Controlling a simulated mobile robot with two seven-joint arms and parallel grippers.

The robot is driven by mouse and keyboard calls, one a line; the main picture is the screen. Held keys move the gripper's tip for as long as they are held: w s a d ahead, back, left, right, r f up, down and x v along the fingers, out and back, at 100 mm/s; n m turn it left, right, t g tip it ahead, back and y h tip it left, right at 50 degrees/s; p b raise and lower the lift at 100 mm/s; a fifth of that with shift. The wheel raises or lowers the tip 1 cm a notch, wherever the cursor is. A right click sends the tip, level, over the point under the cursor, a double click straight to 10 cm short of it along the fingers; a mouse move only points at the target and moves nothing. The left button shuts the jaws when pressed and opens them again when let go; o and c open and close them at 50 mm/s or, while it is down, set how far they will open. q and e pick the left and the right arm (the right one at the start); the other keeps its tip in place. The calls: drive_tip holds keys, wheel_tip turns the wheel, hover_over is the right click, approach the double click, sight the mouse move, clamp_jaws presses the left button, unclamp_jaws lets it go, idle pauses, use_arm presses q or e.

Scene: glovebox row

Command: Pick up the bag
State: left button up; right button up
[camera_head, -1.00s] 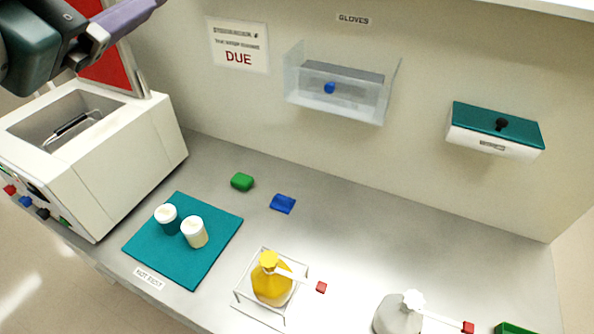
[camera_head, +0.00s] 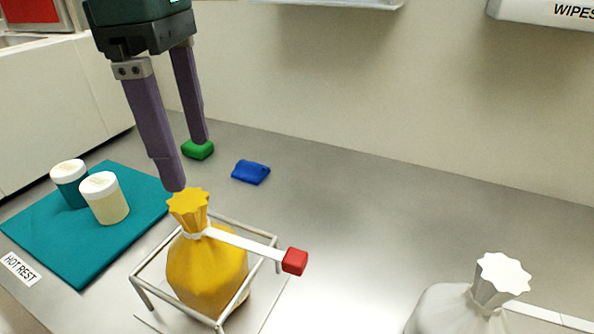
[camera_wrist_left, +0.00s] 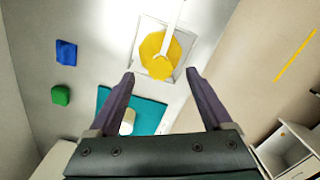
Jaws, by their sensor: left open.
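A yellow bag (camera_head: 208,270) with a gathered, tied neck stands upright inside a wire frame (camera_head: 142,292) on the bench. A white strap with a red tab (camera_head: 294,261) runs from its neck to the right. My left gripper (camera_head: 187,165) is open and empty, pointing down behind and above the bag's top. In the left wrist view the yellow bag (camera_wrist_left: 158,55) shows beyond the gap between the open fingertips (camera_wrist_left: 160,74). A second, white bag (camera_head: 452,312) with a similar neck and strap is partly cut off at the lower right. My right gripper is not in view.
A teal mat (camera_head: 92,252) with two white-lidded jars (camera_head: 106,200) lies at left, beside a "HOT REST" label. A green block (camera_head: 198,150) and a blue block (camera_head: 251,172) lie behind the yellow bag. A white machine (camera_head: 60,110) stands far left. The bench's middle right is clear.

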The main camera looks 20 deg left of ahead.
sight(188, 200)
use_arm(q)
drive_tip(key=f, duration=0.1)
drive_tip(key=a+f, duration=0.1)
drive_tip(key=f, duration=0.1)
drive_tip(key=shift+s+f, duration=0.1)
drive_tip(key=shift+f, duration=0.2)
drive_tip(key=shift+s+a+f, duration=0.1)
drive_tip(key=shift+a+f, duration=0.05)
drive_tip(key=shift+f, duration=3)
clamp_jaws()
